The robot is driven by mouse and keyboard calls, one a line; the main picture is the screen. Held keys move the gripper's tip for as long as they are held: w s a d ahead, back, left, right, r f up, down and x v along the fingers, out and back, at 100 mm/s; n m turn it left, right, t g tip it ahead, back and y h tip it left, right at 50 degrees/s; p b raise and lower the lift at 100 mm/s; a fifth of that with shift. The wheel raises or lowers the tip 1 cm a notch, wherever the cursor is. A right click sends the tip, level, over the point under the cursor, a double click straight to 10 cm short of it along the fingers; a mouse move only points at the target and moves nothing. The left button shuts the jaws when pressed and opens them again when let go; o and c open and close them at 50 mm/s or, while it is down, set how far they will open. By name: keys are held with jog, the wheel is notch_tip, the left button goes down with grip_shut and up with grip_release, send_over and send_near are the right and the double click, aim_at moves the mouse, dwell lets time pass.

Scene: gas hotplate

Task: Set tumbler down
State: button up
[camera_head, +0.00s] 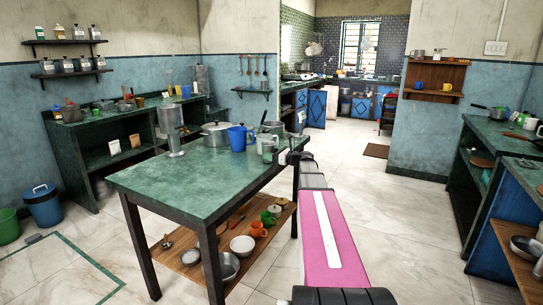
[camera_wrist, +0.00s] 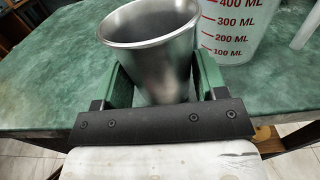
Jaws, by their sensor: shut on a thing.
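A steel tumbler (camera_wrist: 155,60) fills the middle of the wrist view, its open rim facing up. My gripper (camera_wrist: 162,77) is shut on it, with one green finger on each side. In the head view my gripper (camera_head: 284,157) is at the right edge of the green-topped table (camera_head: 160,185), and the tumbler (camera_head: 268,153) shows small just left of it. The tumbler's base is hidden, so I cannot tell whether it touches the tabletop.
A clear measuring jug with red marks (camera_wrist: 232,30) stands close right of the tumbler in the wrist view. A blue jug (camera_head: 237,138), a grey pot (camera_head: 215,133) and a tall metal vessel (camera_head: 171,128) stand on the table. The tabletop's front left is clear.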

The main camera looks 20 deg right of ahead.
jog(key=shift+f, duration=0.15)
jog(key=o, duration=1)
jog(key=shift+o, duration=0.2)
